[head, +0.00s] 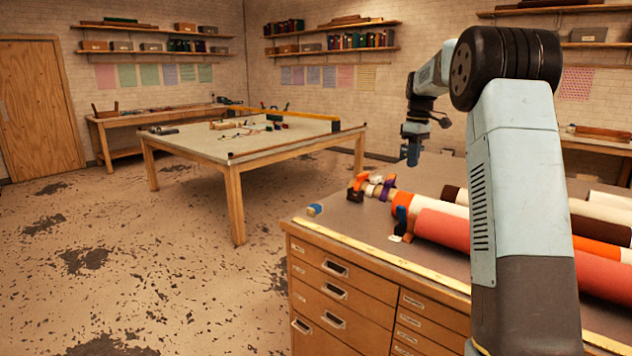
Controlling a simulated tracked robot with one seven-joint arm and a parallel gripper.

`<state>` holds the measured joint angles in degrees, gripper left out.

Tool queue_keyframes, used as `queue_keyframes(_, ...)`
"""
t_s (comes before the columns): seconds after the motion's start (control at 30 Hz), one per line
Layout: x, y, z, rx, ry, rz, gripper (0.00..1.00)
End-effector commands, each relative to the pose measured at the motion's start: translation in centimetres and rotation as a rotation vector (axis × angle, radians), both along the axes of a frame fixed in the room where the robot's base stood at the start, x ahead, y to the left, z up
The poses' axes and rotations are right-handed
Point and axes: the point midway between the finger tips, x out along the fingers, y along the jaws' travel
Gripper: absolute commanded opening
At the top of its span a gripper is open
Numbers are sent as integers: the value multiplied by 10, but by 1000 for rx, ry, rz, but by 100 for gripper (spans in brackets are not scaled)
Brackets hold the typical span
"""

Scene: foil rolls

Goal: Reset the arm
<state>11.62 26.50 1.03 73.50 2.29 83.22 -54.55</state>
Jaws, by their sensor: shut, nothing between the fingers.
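My arm rises on the right side of the head view, bends at a dark joint and reaches back to the left. My gripper (413,155) hangs from its end, pointing down, above the far part of the drawer cabinet's top. It is small in the picture; its fingers look closed with nothing held. It is apart from the rolls and small items below it. My arm's upright link hides part of the rolls behind it.
A drawer cabinet (345,240) bears red (442,228), orange and white rolls, plus small coloured items (372,188) near its far edge. A wooden table (190,145) with tools stands further back left. The floor (150,240) at left is clear.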

Motion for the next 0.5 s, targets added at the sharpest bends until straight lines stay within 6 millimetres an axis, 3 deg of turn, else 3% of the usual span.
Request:
queue_keyframes(0.2, -50, 25, 36, -22, -62, -89, 0)
queue_keyframes(0.5, -128, 55, 66, -36, -147, -224, 0)
